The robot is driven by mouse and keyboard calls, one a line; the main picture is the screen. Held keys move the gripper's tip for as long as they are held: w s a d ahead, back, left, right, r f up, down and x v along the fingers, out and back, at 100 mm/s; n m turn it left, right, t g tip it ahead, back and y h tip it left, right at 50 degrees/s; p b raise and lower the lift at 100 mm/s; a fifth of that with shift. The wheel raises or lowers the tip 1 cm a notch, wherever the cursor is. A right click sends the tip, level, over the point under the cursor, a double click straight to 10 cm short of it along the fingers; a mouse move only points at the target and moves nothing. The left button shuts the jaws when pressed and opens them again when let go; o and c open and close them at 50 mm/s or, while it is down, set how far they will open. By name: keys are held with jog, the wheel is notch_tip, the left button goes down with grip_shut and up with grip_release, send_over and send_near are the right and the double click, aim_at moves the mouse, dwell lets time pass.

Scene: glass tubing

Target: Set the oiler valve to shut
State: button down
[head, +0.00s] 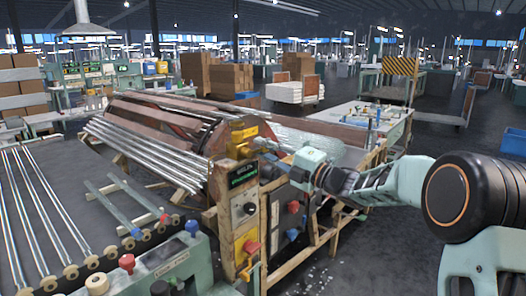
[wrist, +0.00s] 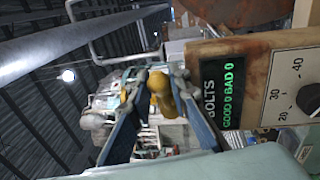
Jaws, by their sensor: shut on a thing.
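A worn orange-brown control post (head: 228,215) stands near the middle of the head view. My gripper (head: 268,148) reaches in from the right at its upper end, beside the green display. In the wrist view my gripper (wrist: 160,92) has its blue-grey fingers closed around a rounded yellow handle (wrist: 159,82), which I take to be the oiler valve's. The fingers touch it on both sides. A yellow box (head: 243,133) sits on top of the post. The handle's mount is partly hidden by the fingers, and I cannot read its setting.
The post carries a green display (wrist: 222,90) and a black dial (wrist: 310,98) close to my gripper. A red knob (head: 251,246) is lower down. Steel tubes (head: 150,150) lie behind at left. A bench with coloured buttons (head: 126,262) fills the front left.

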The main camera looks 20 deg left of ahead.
jog(key=shift+f+m, duration=0.25)
jog(key=shift+m, duration=0.25)
jog(key=c, duration=1.8)
grip_release()
jog(key=shift+o, duration=0.2)
jog(key=shift+r, duration=0.15)
